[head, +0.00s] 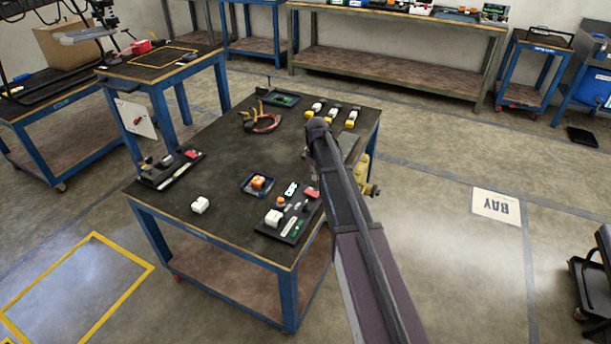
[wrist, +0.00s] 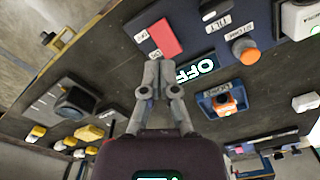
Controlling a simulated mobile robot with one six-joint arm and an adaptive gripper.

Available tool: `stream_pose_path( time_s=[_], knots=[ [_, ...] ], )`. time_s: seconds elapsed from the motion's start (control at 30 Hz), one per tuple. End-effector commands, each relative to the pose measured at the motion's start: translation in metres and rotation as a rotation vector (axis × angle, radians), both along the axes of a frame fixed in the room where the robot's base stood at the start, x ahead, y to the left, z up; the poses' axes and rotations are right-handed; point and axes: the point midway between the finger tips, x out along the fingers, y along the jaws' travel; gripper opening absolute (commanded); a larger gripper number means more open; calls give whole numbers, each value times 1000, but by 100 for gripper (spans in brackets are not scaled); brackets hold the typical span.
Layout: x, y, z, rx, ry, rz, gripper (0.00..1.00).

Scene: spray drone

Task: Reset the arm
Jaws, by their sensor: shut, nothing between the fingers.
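My gripper (wrist: 160,62) shows in the wrist view with its two grey fingers together and nothing between them. It is over the work table (head: 190,212), near a panel with a red block (wrist: 158,40) and a lit "OFF" display (wrist: 205,68). I cannot tell whether the fingertips touch anything. In the head view my arm runs up from the bottom over the table's right side, and the gripper cannot be made out. The same panel (head: 262,228) lies at the table's near right corner, with a red block (head: 311,192) and an "OFF" display (head: 291,188).
A white block (head: 200,205), another tray of parts (head: 148,180), a red-and-black looped item (head: 265,124) and several yellow-and-white pieces (head: 333,115) are on the table. The floor to the right is mostly clear.

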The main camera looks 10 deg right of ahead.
Motion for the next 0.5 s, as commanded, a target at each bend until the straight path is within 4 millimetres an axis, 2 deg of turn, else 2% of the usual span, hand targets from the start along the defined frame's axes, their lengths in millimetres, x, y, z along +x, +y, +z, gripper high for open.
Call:
stream_pose_path(
  time_s=[0.17,0.27,0.37,0.5],
  knots=[
    [-1,0,0,0,0,-1,0],
    [-9,1,0,0,0,-10,0],
    [-25,3,0,0,0,-29,0],
    [-62,7,0,0,0,-80,0]
  ],
)
